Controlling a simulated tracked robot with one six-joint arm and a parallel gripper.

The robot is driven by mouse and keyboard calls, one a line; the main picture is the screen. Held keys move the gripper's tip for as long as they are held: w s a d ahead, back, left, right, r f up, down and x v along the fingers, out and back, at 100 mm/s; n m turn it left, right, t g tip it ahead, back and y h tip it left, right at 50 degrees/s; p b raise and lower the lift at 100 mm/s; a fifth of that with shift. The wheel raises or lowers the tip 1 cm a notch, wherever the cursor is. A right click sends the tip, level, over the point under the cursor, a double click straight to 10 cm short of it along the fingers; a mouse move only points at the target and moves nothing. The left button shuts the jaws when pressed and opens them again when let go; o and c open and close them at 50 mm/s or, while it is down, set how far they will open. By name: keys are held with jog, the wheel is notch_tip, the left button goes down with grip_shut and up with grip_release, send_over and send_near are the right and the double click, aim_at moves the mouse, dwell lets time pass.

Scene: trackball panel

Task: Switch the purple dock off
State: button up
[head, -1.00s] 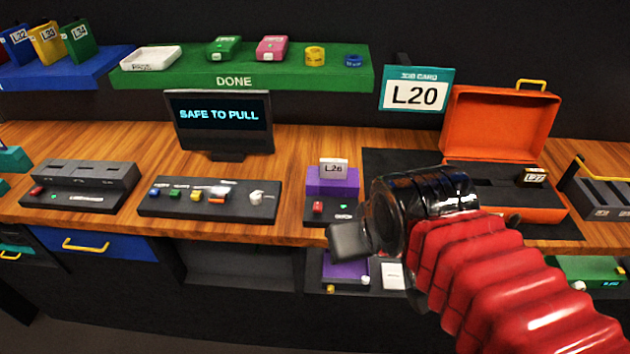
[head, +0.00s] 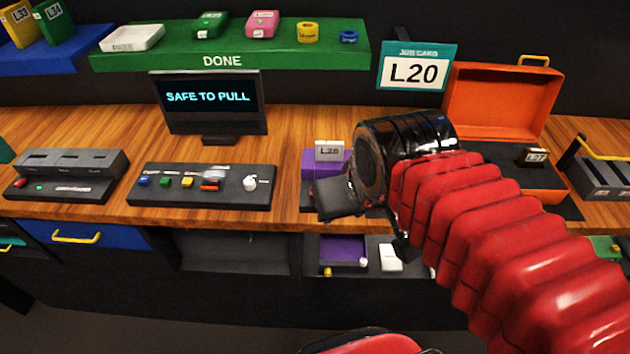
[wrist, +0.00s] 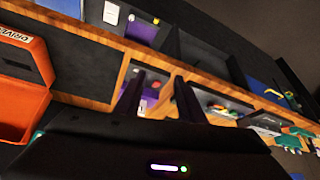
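The purple dock (head: 310,166) stands on the bench with a grey cartridge labelled L26 (head: 329,151) seated in it. My gripper (head: 338,203) is in front of the dock and covers its dark front panel, so its red button and light are hidden in the head view. In the wrist view, my gripper (wrist: 160,78) has its two dark fingers apart with nothing between them. Part of the purple dock (wrist: 151,92) shows between and beyond the fingers, with a small red spot near it. The monitor (head: 208,97) reads SAFE TO PULL.
A dark control panel (head: 200,186) with several coloured switches and a grey dock (head: 70,165) stand to the left. An open orange case (head: 500,105) is behind my arm at right. A job card (head: 415,72) reads L20. A green DONE shelf (head: 300,52) is above.

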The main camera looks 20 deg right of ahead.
jog(key=w+r+m+g, duration=0.1)
jog(key=w+m+g, duration=0.2)
jog(key=w, duration=1.6)
jog(key=shift+g, duration=1.1)
jog(key=shift+d, duration=0.1)
notch_tip(320, 180, down, 14)
jog(key=shift+r, duration=0.1)
jog(key=shift+c, duration=0.5)
grip_shut()
